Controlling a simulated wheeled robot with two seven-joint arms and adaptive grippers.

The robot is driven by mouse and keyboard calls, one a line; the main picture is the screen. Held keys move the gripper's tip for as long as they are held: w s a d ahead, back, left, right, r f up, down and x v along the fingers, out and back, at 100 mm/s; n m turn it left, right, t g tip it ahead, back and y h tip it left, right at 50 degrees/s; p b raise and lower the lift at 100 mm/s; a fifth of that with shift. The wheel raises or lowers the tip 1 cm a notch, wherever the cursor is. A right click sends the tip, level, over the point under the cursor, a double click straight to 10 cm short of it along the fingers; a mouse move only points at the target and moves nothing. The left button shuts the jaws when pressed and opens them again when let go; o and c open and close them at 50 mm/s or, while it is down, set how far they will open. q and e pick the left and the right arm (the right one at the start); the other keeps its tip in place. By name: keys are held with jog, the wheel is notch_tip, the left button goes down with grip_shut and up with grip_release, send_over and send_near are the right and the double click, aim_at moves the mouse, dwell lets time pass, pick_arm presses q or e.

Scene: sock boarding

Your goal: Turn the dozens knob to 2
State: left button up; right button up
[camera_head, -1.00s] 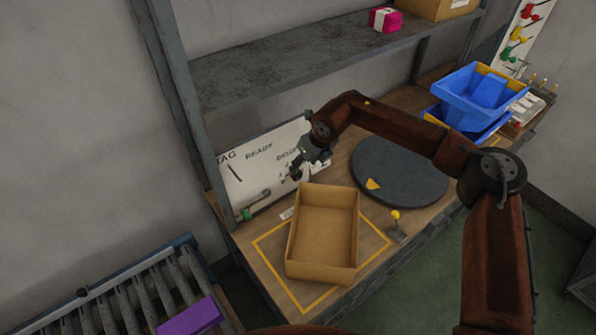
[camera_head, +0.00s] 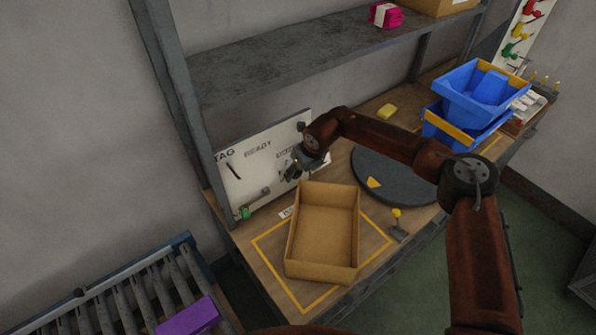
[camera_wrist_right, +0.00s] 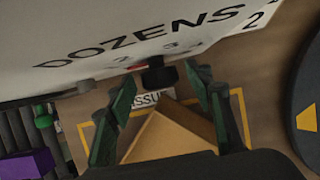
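The white panel (camera_head: 250,175) stands upright at the back left of the bench and carries the words TAG, READY and DOZENS. In the right wrist view the DOZENS label (camera_wrist_right: 140,38) is readable, and the black dozens knob (camera_wrist_right: 158,75) sticks out below it among small digits. Which digit the knob points to cannot be told. My right gripper (camera_wrist_right: 164,80) is open, its green-padded fingers on either side of the knob, with gaps showing. In the head view my right gripper (camera_head: 294,168) is at the panel's right part and hides the knob. My left gripper is not seen.
An open cardboard box (camera_head: 322,230) stands in a yellow-lined area just in front of the panel. A dark turntable (camera_head: 405,185) is to its right, with blue bins (camera_head: 480,95) beyond. A shelf (camera_head: 300,65) overhangs the panel. A roller conveyor (camera_head: 130,300) lies lower left.

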jog(key=c, duration=1)
jog(key=shift+c, duration=0.2)
